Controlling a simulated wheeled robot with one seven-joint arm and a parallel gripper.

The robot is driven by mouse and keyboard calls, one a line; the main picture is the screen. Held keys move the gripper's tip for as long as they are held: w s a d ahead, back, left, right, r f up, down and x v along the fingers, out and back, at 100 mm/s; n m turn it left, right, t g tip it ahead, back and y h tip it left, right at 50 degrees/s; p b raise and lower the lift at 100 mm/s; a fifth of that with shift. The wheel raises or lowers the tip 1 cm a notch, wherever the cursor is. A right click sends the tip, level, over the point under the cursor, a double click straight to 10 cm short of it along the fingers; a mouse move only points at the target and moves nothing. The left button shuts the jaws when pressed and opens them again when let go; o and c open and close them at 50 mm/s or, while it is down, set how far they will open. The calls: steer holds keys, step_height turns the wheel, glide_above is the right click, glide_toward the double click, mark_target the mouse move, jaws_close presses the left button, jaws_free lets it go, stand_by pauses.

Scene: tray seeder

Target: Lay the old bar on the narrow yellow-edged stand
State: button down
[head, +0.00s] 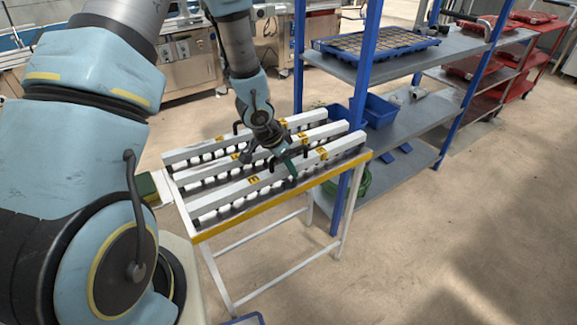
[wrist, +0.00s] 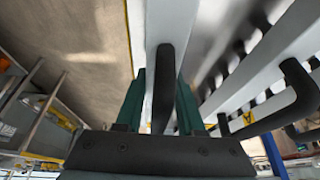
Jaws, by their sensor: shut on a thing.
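The narrow stand (head: 276,226) has a yellow front edge and thin white legs. Three long white bars with yellow labels and dark handles lie side by side across its top. My gripper (head: 290,168) is over the bar nearest the front edge (head: 226,196). In the wrist view, its green fingers (wrist: 160,100) are shut on the black handle (wrist: 163,75) of that white bar (wrist: 170,22). I take this for the old bar, though no wear tells it apart. It lies along the stand; I cannot tell whether it rests fully or hangs slightly above.
The other two bars (head: 265,155) lie just behind, their handles sticking up. A blue-posted shelf (head: 400,110) stands close to the stand's right end, with a seed tray (head: 375,42) on top and blue bins (head: 378,110) below. Open floor (head: 450,240) lies right of the stand.

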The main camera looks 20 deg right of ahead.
steer(key=shift+f, duration=0.2)
stand_by(0.4)
steer(key=shift+c, duration=2.2)
jaws_free()
steer(key=p+v, duration=0.3)
steer(key=v, duration=0.7)
steer(key=shift+r, duration=0.4)
steer(key=w+a+r+n+t+y, duration=0.1)
steer(key=w+a+r+n+y, duration=0.15)
steer(key=a, duration=0.45)
steer(key=w+a+r+n+t+y, duration=0.1)
steer(key=a+r+n, duration=0.2)
steer(key=a, duration=0.3)
steer(key=s+a+r+n, duration=0.3)
steer(key=a+r+n, duration=0.1)
steer(key=a, duration=0.2)
steer(key=s+a+r+n+g, duration=0.1)
steer(key=s+a+r+n, duration=0.2)
steer(key=a+n, duration=0.2)
steer(key=shift+s+a+r+y, duration=0.35)
steer(key=shift+s+a+y, duration=0.1)
steer(key=shift+a, duration=0.65)
